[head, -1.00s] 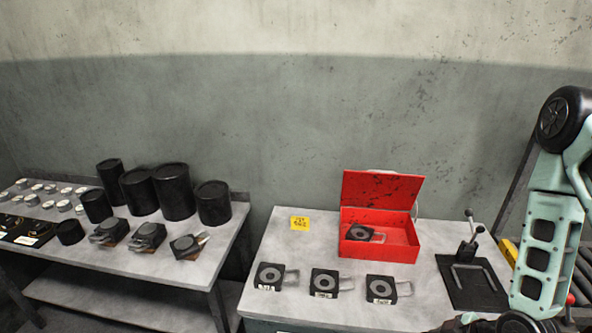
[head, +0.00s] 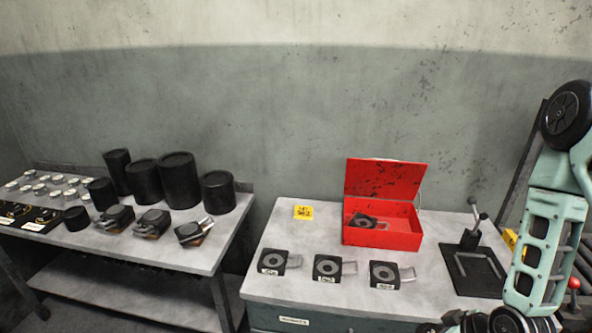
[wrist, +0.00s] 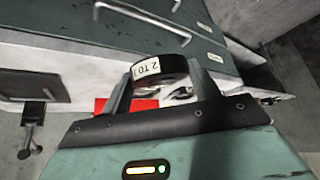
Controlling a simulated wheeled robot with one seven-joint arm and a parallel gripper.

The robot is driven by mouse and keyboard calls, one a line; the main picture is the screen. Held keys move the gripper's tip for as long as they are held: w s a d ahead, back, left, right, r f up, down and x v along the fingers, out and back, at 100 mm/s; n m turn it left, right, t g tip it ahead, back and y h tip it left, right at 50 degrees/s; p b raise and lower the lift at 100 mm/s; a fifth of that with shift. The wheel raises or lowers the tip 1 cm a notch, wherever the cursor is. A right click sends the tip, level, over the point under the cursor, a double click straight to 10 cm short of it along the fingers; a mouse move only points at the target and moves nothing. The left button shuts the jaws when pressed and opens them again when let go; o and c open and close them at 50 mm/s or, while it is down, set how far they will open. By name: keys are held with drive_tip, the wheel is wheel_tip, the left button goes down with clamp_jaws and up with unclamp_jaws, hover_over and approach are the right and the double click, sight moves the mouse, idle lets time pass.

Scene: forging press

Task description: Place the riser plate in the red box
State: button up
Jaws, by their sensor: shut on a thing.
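The red box (head: 382,233) stands with its lid up at the back of the right-hand table in the head view. A dark plate with a light handle (head: 365,220) lies inside it at the left. My gripper (wrist: 160,80) is shut on a black, round-edged piece with a white label (wrist: 160,66). Only part of the piece shows, so I cannot tell whether it is the riser plate. A red patch (wrist: 125,105), likely the red box, shows behind my gripper. In the head view my gripper is at the bottom right edge, mostly cut off.
Three black plates with rings and handles (head: 328,268) lie in a row in front of the box. The left table (head: 150,255) holds black cylinders and several blocks.

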sight(421, 328)
drive_tip(key=w+f+m+b, duration=0.1)
drive_tip(key=b, duration=0.1)
drive_tip(key=w+f+m+h+b, duration=0.1)
drive_tip(key=f+b, duration=0.1)
drive_tip(key=w+f+m+h+b, duration=0.1)
drive_tip(key=w+f+m+b, duration=0.1)
drive_tip(key=shift+w+d+f+t, duration=0.1)
drive_tip(key=shift+f+t, duration=0.05)
drive_tip(key=shift+t, duration=0.25)
drive_tip(key=shift+w+f+m+h+b, duration=0.4)
drive_tip(key=shift+w+m+b, duration=0.15)
drive_tip(key=shift+b, duration=0.4)
drive_tip(key=shift+w+m, duration=0.1)
drive_tip(key=shift+m, duration=0.25)
drive_tip(key=shift+r, duration=0.1)
